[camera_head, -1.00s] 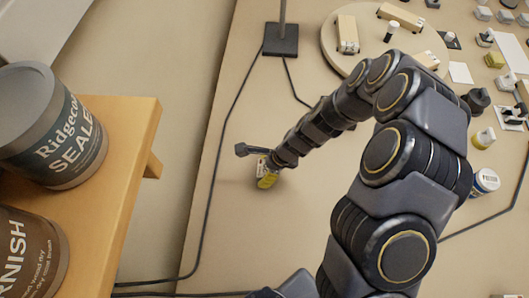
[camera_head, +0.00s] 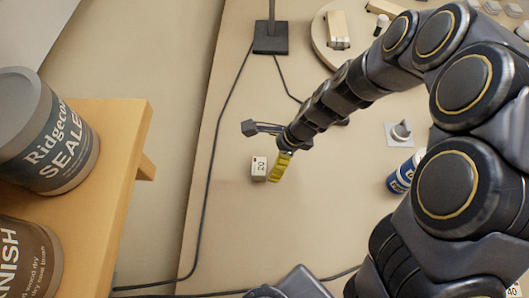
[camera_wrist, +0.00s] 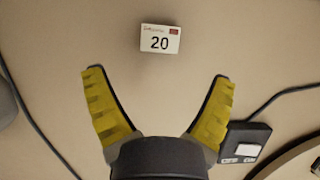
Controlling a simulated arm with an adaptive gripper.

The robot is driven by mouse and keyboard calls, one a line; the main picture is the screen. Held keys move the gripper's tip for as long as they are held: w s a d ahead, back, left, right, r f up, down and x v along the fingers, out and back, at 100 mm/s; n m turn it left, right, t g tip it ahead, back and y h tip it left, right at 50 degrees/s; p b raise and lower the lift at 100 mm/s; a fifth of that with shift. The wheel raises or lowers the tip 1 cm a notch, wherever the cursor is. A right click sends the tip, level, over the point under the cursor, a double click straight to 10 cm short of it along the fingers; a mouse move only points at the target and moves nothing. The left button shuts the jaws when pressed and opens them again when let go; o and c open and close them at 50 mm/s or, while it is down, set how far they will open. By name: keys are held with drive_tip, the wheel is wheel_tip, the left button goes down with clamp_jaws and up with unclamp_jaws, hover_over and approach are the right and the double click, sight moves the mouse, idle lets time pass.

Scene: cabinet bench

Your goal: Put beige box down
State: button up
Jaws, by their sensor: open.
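The beige box (camera_head: 259,168) stands on the bench top, with a "20" label facing up. It also shows in the wrist view (camera_wrist: 160,39), apart from and beyond the yellow fingertips. My gripper (camera_wrist: 158,105) is open and empty, its two yellow fingers spread wide. In the head view my gripper (camera_head: 278,160) is just right of the box; part of it is hidden behind my arm.
A black stand base (camera_head: 271,37) with a cable stands at the back. A round board (camera_head: 322,40) holding a wooden block (camera_head: 337,30) is at upper right. A blue-and-white can (camera_head: 404,174) stands to the right. A wooden shelf (camera_head: 125,130) with cans is at left. The bench around the box is clear.

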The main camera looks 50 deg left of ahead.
drive_tip(key=shift+v, duration=1.55)
